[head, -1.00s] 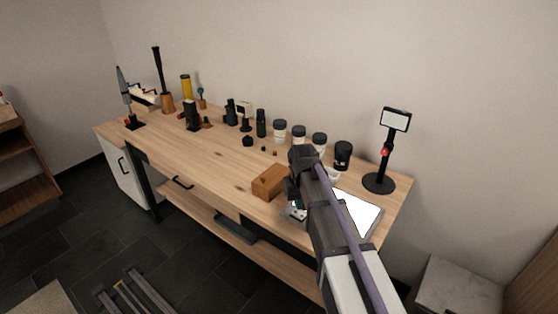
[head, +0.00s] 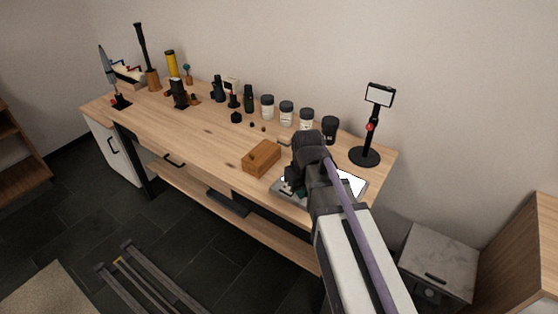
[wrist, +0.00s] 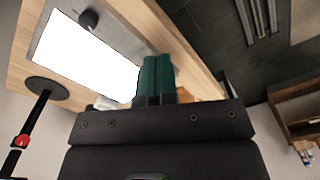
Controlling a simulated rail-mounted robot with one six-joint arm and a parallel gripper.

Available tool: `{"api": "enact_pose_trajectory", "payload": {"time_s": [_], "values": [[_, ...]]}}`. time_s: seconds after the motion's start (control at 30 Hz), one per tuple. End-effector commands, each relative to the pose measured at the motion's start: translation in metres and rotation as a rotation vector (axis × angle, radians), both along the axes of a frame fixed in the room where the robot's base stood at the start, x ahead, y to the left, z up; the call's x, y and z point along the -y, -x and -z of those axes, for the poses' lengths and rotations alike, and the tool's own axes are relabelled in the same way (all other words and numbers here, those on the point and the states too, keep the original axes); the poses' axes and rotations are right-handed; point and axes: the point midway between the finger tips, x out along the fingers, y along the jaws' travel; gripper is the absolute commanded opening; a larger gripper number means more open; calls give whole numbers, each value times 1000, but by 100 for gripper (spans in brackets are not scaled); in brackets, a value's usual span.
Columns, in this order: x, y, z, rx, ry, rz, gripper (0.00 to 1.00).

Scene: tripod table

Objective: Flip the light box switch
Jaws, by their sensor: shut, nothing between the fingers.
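The light box (head: 355,182) is a flat panel with a glowing white face at the table's right end. My arm covers part of it in the head view. In the wrist view the white face (wrist: 85,60) fills the upper left, with a dark round knob (wrist: 88,19) at its upper edge; I cannot tell whether this is the switch. My gripper (wrist: 157,62) has its two green fingers together, with nothing between them. The fingers show beside the panel's right end; whether they touch it I cannot tell. In the head view the fingertips are mostly hidden by the arm.
A wooden block (head: 261,156) lies left of the light box. A black stand with a small screen (head: 364,157) is behind it at the right. Several jars (head: 286,113) and a black cup (head: 329,128) line the back. The table's middle front is clear.

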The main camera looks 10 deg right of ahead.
Motion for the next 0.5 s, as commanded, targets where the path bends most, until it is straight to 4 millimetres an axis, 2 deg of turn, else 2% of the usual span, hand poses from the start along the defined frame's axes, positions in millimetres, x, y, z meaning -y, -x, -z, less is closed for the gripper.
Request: {"api": "enact_pose_trajectory", "payload": {"time_s": [0.03, 0.2, 0.3, 0.4, 0.5], "values": [[2, -28, -11, 10, -4, -142, 0], [5, -86, -21, 60, -5, -770, 0], [5, -112, -23, 90, 5, -1143, 0], [4, -129, -22, 122, 23, -1494, 0], [3, -135, -22, 142, 44, -1775, 0]]}}
